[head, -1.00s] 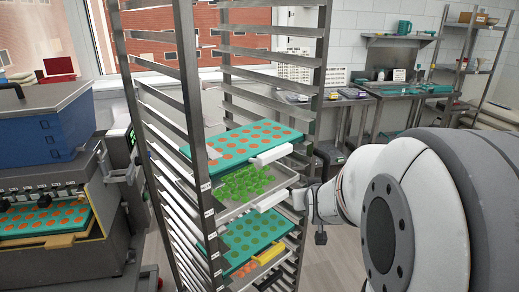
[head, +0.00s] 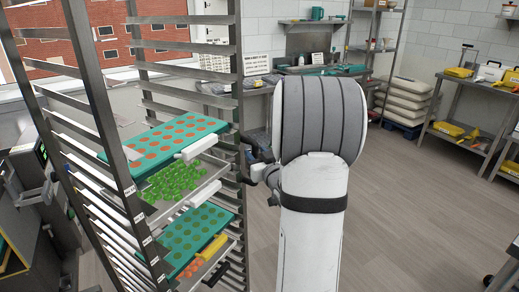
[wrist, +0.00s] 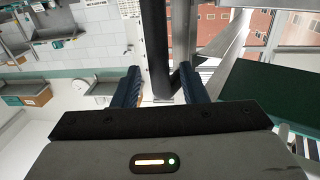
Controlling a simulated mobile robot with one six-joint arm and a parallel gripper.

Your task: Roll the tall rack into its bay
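The tall rack (head: 112,130) stands upright at the left in the head view, a metal frame with many runners and several trays. My gripper (head: 252,165) is at the rack's right-hand upright, at about tray height. In the wrist view, a dark upright of the rack (wrist: 157,45) runs between the two blue fingers of my gripper (wrist: 160,85). The fingers stand apart, with a gap showing beside the upright, so the gripper looks open around it. My arm partly hides the gripper in the head view. I cannot make out the bay.
A teal mould tray (head: 165,140), a tray of green gummies (head: 172,182) and a lower teal mould (head: 195,238) sit in the rack. A sink bench (head: 325,70) is behind. A work table (head: 470,115) stands at the right. The floor (head: 410,220) between is clear.

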